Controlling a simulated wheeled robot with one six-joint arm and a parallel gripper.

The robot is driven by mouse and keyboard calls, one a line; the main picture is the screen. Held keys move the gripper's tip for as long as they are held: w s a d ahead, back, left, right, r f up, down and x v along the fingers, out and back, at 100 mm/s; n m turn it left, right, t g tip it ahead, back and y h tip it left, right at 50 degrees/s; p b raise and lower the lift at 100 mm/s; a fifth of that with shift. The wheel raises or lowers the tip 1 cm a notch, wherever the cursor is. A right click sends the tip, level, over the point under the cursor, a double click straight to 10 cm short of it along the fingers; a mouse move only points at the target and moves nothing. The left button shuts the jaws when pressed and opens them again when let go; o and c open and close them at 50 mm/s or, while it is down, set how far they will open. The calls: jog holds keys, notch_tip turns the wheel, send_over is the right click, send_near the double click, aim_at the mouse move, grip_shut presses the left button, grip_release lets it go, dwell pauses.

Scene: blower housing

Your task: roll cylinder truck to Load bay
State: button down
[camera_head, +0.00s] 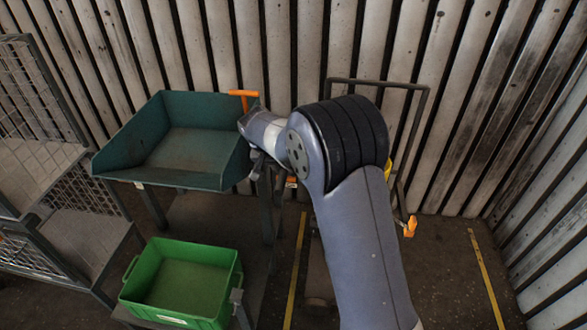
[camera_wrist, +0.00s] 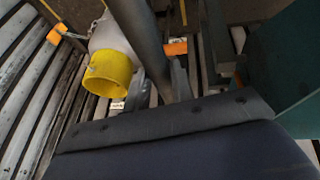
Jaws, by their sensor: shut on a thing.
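The cylinder truck (camera_head: 378,83) stands against the corrugated wall, largely hidden behind my arm. Its dark tube frame and handle show above and right of the arm. A pale cylinder with a yellow cap (camera_wrist: 108,72) shows in the wrist view beside a dark tube (camera_wrist: 146,40). Only a sliver of the yellow cap shows in the head view. My gripper (camera_wrist: 158,88) is shut around that dark tube of the truck. In the head view my gripper is left of the arm, mostly hidden by the wrist. No Load bay label is legible.
A dark green tray table (camera_head: 180,187) stands close left of my gripper. A green crate (camera_head: 185,318) and a mesh rack (camera_head: 35,95) are farther left. Yellow floor lines (camera_head: 295,270) and (camera_head: 486,275) run either side of my arm. Bare floor shows at right.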

jog(key=shift+a, duration=0.4)
jog(key=c, duration=1.2)
grip_release()
jog(key=v, duration=1)
jog(key=shift+r+b, duration=0.35)
